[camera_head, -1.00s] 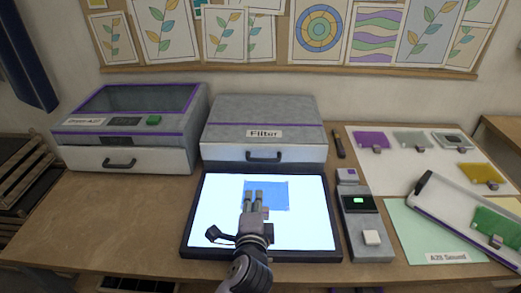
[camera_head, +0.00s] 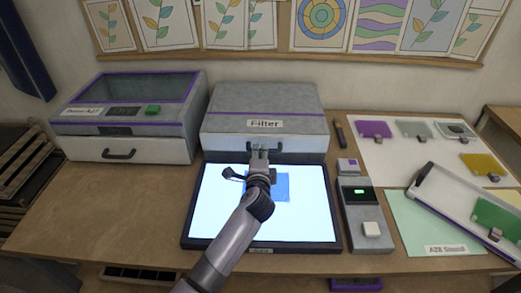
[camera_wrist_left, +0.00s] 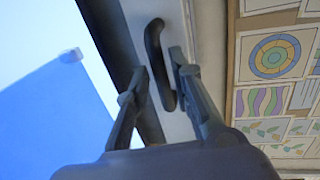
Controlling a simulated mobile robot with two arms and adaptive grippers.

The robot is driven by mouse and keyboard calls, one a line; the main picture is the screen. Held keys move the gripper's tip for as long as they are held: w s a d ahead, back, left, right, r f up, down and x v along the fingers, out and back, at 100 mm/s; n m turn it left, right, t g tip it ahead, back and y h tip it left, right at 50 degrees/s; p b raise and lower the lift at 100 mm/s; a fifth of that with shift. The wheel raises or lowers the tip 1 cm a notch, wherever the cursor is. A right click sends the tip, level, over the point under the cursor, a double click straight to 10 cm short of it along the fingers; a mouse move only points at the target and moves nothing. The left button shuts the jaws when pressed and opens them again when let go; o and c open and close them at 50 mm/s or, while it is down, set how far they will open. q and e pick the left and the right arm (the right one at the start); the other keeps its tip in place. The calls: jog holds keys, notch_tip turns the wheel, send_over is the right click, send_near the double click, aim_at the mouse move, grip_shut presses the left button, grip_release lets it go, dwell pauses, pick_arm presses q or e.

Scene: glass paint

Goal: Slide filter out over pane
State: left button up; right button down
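The grey filter box (camera_head: 265,103), labelled "Filter", stands behind the lit panel, with its front drawer closed. The pane is a blue square (camera_head: 282,187) on the glowing light panel (camera_head: 220,205), partly covered by my left arm. My left gripper (camera_head: 260,153) is at the middle of the drawer front and hides most of its handle. In the left wrist view the dark handle (camera_wrist_left: 156,52) lies between the two spread fingers of my left gripper (camera_wrist_left: 160,70). The right finger is close beside the handle; contact is unclear. My right gripper is out of view.
A grey box with a purple-edged lid (camera_head: 130,105) stands left of the filter box. A control unit (camera_head: 362,215) with a green display is right of the panel. Colored samples and a tilted tray (camera_head: 455,205) lie further right. The table's left front (camera_head: 110,210) is clear.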

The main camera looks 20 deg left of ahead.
pick_arm(q)
jog(key=shift+x, duration=1.4)
grip_shut()
